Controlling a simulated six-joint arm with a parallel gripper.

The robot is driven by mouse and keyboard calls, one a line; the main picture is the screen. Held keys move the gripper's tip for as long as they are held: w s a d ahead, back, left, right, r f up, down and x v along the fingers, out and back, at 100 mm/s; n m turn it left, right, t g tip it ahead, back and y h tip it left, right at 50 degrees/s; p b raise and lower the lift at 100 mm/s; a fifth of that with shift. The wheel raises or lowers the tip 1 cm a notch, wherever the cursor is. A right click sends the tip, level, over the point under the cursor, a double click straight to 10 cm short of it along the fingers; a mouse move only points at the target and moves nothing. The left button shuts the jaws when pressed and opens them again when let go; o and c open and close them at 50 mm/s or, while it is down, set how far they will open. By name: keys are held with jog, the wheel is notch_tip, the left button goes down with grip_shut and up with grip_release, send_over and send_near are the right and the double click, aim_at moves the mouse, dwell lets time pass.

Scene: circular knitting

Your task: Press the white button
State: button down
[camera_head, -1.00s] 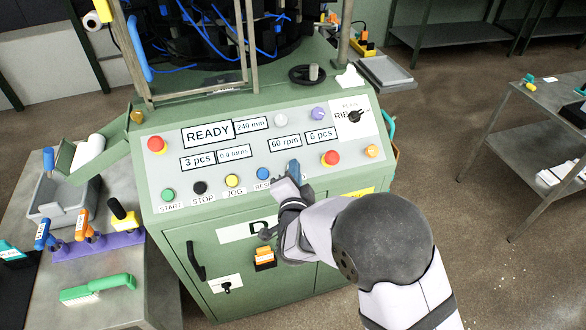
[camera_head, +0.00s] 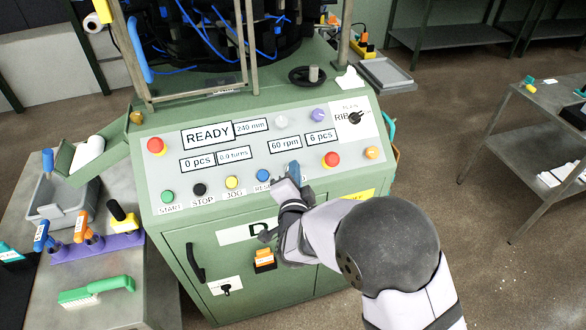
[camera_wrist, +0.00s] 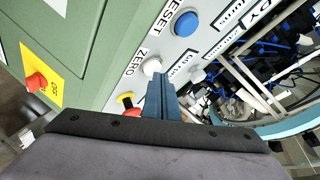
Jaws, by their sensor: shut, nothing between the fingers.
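The white button (camera_wrist: 152,66) sits beside the ZERO label on the sloped panel in the wrist view. My gripper (camera_wrist: 160,80) is shut and empty, with its blue-grey fingertips right at the button's edge. I cannot tell whether they touch or press it. In the head view my gripper (camera_head: 294,167) points at the panel's lower row, right of the blue RESET button (camera_head: 263,176), and hides the white button. The displays read READY (camera_head: 207,135) and 0 pcs (camera_head: 198,162).
A white lamp (camera_head: 281,120) and a purple knob (camera_head: 318,115) sit higher on the panel. Red knobs (camera_head: 331,159) are at either side. Green, black and yellow buttons (camera_head: 232,182) line the lower left. An orange button (camera_head: 371,152) is at right.

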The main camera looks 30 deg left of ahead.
notch_tip(320, 180, up, 5)
jog(key=s+d+p, duration=0.2)
jog(key=shift+s+d+p, duration=0.2)
jog(key=shift+s+p, duration=0.05)
jog(key=shift+p, duration=0.1)
dwell(0.9)
jog(key=d+f+n+g+h, duration=0.2)
jog(key=d+f+g, duration=0.15)
jog(key=d, duration=0.75)
jog(key=d+f+n+g+h, duration=0.2)
jog(key=d+f+g, duration=0.15)
jog(key=d, duration=0.65)
jog(key=s+d+f+n+g+h, duration=0.2)
jog(key=s+d+g, duration=0.5)
jog(key=s+d, duration=1)
jog(key=shift+s+d+h, duration=0.2)
jog(key=shift+d+h, duration=0.5)
jog(key=shift+d, duration=0.4)
